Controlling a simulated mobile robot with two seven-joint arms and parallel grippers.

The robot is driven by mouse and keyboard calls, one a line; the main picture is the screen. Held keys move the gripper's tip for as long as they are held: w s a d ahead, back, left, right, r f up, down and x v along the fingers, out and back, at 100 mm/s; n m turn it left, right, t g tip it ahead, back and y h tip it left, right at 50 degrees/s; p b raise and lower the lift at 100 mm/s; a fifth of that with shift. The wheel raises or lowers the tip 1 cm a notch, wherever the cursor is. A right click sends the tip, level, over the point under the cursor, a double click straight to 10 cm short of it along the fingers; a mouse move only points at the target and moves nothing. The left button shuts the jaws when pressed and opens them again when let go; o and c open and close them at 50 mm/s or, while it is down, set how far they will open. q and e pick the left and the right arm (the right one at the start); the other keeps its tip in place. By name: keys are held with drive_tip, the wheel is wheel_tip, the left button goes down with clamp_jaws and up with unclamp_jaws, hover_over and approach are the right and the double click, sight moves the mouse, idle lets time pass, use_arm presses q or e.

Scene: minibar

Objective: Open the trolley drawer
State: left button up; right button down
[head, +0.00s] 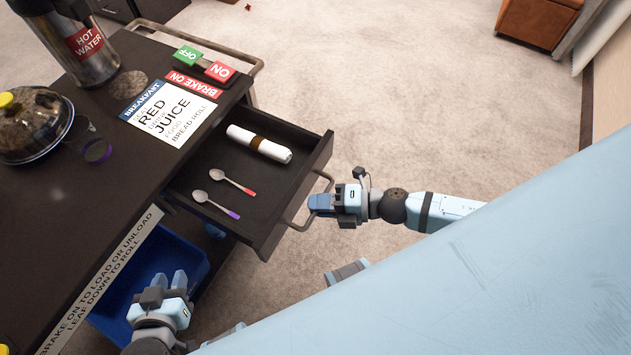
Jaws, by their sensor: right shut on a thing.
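The trolley (60,205) is dark brown and fills the left of the head view. Its drawer (222,222) is pulled out to the right. Inside lie a rolled white napkin (272,148) with a brown band and two spoons, one red-tipped (232,181) and one purple-tipped (215,205). A metal handle (293,226) is on the drawer front. My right gripper (318,204) is shut on that handle. My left gripper (172,281) is at the lower left, over the blue bin under the trolley, with its two fingers apart and nothing seen between them.
A blue bin (115,312) sits below the drawer. On the trolley top are a hot water flask (85,42), a domed dish (30,125), a glass (92,145) and a breakfast card (165,112). Carpet (400,90) to the right is clear.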

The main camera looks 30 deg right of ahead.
use_arm(q)
drive_tip(key=shift+f, duration=0.25)
use_arm(e)
drive_tip(key=c, duration=1.2)
unclamp_jaws()
use_arm(q)
drive_tip(key=shift+s, duration=0.1)
use_arm(e)
drive_tip(key=v, duration=1.4)
use_arm(q)
drive_tip(key=shift+r, duration=0.1)
use_arm(e)
drive_tip(key=shift+a, duration=0.1)
